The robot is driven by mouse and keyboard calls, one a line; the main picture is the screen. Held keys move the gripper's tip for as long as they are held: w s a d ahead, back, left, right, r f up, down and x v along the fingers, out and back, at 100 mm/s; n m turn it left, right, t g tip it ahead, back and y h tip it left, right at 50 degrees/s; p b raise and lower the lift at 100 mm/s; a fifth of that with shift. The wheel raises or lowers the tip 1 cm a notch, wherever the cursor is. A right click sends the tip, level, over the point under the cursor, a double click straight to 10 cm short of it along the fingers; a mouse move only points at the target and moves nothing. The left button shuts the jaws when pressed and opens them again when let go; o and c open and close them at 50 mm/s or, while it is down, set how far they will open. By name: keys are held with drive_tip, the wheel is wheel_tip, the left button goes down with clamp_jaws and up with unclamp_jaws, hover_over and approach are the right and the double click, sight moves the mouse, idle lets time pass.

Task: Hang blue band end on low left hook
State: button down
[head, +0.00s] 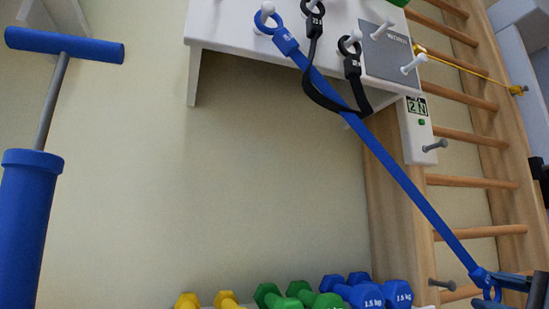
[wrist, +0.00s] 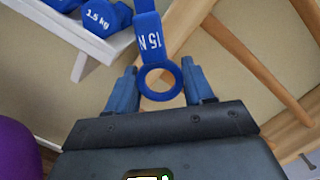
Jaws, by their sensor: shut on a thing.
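The blue band (head: 400,178) runs taut from a peg on the white rack down to my gripper (head: 500,285) at the bottom right of the head view. My gripper is shut on the blue band end (head: 487,279), a ring with a "15 N" tab; this end also shows between the fingers in the wrist view (wrist: 160,98). A grey low hook (head: 441,285) juts from the left wooden upright, just left of the held ring and apart from it. It looks like the low left hook. The band's other ring (head: 266,27) is around a white peg.
Another grey hook (head: 435,146) sits higher, by the "2 N" display. A yellow band (head: 465,66) reaches the right upright.

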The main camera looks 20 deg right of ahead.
sight(453, 285)
drive_tip(key=shift+w+d+f, duration=0.1)
drive_tip(key=shift+w, duration=1.2)
drive_tip(key=shift+w+d+f, duration=0.1)
drive_tip(key=shift+w, duration=1.2)
drive_tip(key=shift+w+p, duration=0.55)
drive_tip(key=shift+w, duration=1.8)
drive_tip(key=shift+a+r+p, duration=0.3)
drive_tip(key=shift+p, duration=0.2)
drive_tip(key=c, duration=0.8)
unclamp_jaws()
drive_tip(key=o, duration=0.6)
drive_tip(key=shift+a+r, duration=0.15)
drive_tip(key=shift+s, duration=4)
